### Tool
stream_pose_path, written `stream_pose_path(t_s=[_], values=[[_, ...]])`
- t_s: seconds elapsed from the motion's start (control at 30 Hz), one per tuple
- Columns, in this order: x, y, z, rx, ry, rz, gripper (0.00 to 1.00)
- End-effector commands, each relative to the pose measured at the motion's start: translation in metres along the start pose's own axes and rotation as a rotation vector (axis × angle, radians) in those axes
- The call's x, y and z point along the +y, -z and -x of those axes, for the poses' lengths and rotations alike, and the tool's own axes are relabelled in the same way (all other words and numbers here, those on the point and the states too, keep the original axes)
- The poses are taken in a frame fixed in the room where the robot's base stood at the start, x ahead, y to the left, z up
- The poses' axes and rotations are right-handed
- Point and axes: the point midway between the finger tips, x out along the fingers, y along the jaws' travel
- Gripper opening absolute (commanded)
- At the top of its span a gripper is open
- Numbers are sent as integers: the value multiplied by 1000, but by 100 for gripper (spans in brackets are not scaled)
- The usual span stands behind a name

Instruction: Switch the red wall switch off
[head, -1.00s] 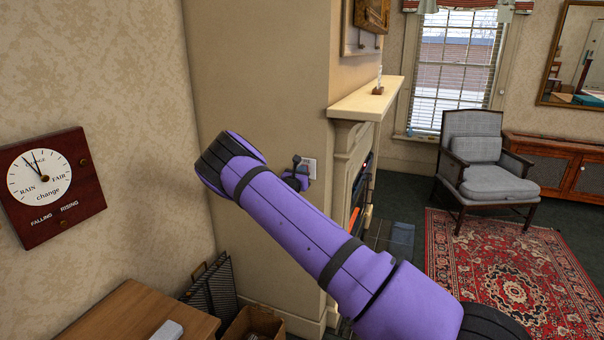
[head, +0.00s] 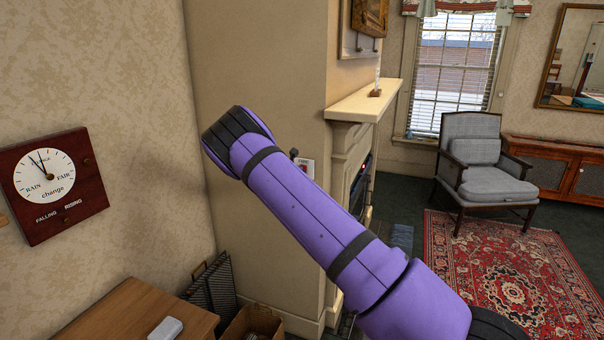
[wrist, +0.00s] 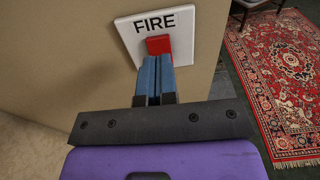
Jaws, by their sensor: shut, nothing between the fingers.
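The red wall switch (wrist: 158,45) is a red rocker on a white plate (wrist: 127,29) marked FIRE, in the upper middle of the wrist view. In the head view only a sliver of the plate (head: 308,168) shows past my arm, on the chimney wall. My gripper (wrist: 155,62) has its blue fingers shut together with nothing between them. The fingertips are at the lower edge of the red rocker and overlap it in the wrist view. I cannot tell whether they touch it. In the head view my arm hides the fingers.
The mantel shelf (head: 362,101) juts out to the right of the switch wall. A wooden table (head: 130,312) and a cardboard box (head: 258,322) stand low at the left. A grey armchair (head: 482,165) and a red rug (head: 500,265) are farther off to the right.

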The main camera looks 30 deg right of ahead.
Motion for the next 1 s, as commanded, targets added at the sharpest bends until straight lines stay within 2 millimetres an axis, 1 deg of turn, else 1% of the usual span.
stream_pose_path(t_s=[0.03,0.1,0.3,0.4,0.5,0.7,1.0], values=[[4,0,9,3,-2,-1,0],[3,1,26,5,-2,0,0],[3,2,67,7,-2,0,0],[3,2,83,6,-2,1,0],[3,2,95,8,-2,0,0],[2,3,104,7,-1,0,0],[3,3,105,7,-1,1,0]])
